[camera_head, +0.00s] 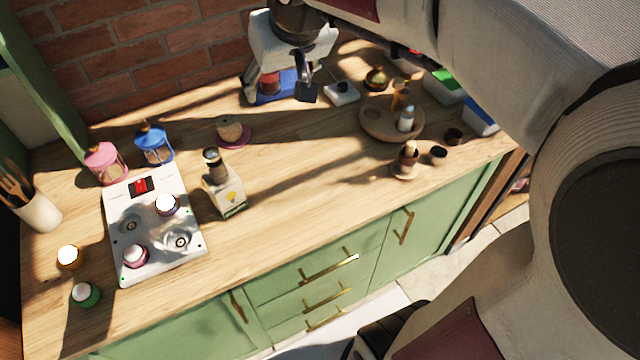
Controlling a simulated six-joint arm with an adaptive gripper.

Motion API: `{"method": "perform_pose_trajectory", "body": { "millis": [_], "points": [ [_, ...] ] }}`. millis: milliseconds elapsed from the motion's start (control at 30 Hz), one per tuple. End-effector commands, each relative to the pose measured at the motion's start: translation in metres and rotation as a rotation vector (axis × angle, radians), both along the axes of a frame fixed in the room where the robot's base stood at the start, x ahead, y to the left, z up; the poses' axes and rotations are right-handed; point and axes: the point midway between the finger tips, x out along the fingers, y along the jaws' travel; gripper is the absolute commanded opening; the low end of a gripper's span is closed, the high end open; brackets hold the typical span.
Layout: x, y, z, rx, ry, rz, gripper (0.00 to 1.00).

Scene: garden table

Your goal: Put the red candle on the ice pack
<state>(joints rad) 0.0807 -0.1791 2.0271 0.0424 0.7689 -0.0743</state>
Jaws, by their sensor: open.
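My gripper (279,93) is at the top middle of the head view, pointing down with its fingers spread apart. A reddish cylinder, which looks like the red candle (269,83), stands upright between the fingers. A flat blue piece, which looks like the ice pack (287,87), lies on the counter at the same spot. The candle appears to rest on the blue piece. My gripper hides part of both, so I cannot tell whether a finger touches the candle.
A small white device (342,93) sits just right of my gripper. A round wooden tray (375,123) with bottles stands further right. A white burner panel (155,235), pink lantern (104,162) and blue lantern (153,145) are at left. The counter's middle front is clear.

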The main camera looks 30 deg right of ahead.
Motion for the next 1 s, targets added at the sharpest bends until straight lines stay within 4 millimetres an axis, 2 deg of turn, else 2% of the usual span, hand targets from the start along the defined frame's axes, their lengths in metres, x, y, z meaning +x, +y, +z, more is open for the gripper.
{"method": "perform_pose_trajectory", "body": {
  "millis": [100, 367, 700, 900, 1000],
  "points": [
    [-0.029, 0.006, 0.002, 0.0, 0.0, 0.004, 0.59],
    [-0.089, 0.016, -0.005, -0.001, 0.01, 0.013, 0.59],
    [-0.163, 0.024, -0.027, -0.001, 0.023, 0.023, 0.59],
    [-0.196, 0.026, -0.043, -0.003, 0.03, 0.027, 0.59],
    [-0.205, 0.027, -0.048, -0.004, 0.032, 0.028, 0.59]
  ]
}}
